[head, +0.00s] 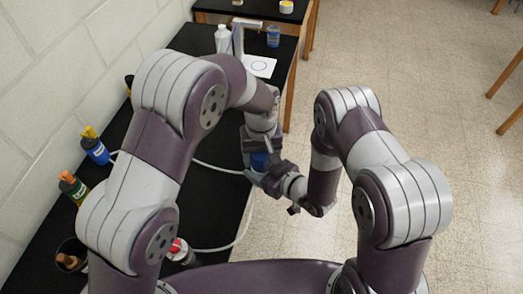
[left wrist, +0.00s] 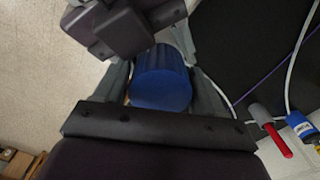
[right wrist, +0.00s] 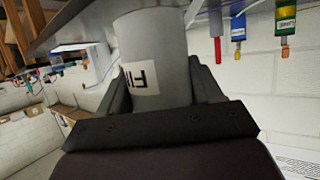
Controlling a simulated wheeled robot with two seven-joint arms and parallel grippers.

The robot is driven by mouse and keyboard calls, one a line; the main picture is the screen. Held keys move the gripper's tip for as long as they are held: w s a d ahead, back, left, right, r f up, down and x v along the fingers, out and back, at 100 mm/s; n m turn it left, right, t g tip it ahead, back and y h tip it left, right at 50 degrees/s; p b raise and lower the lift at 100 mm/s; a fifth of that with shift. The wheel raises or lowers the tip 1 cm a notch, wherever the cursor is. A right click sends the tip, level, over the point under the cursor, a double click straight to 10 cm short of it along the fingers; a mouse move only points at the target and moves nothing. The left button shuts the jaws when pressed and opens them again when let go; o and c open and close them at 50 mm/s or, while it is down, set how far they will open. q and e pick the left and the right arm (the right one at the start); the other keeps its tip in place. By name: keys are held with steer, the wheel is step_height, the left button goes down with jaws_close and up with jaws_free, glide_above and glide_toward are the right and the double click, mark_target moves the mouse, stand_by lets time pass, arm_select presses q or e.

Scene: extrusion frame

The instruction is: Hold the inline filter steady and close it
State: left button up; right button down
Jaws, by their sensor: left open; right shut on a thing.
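The inline filter has a grey body (right wrist: 155,60) with a white label, seen in the right wrist view, and a blue end (left wrist: 160,78), seen in the left wrist view. My right gripper (head: 265,176) is shut on the grey body. The joint between blue end and body is hidden, so I cannot tell how tightly they meet.
Below the arms is a black bench (head: 208,205) with a white hose (head: 240,228) curving over it. A blue bottle (head: 95,150) and a green bottle (head: 72,187) stand along the wall side. A white bottle (head: 223,40) and a paper with a circle (head: 260,66) are at the far end.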

arm_select(q)
steer(key=shift+c, duration=0.3)
steer(key=c, duration=0.8)
steer(key=o, duration=1.1)
steer(key=shift+o, duration=0.2)
steer(key=shift+r, duration=2.3)
steer(key=shift+o, duration=1.4)
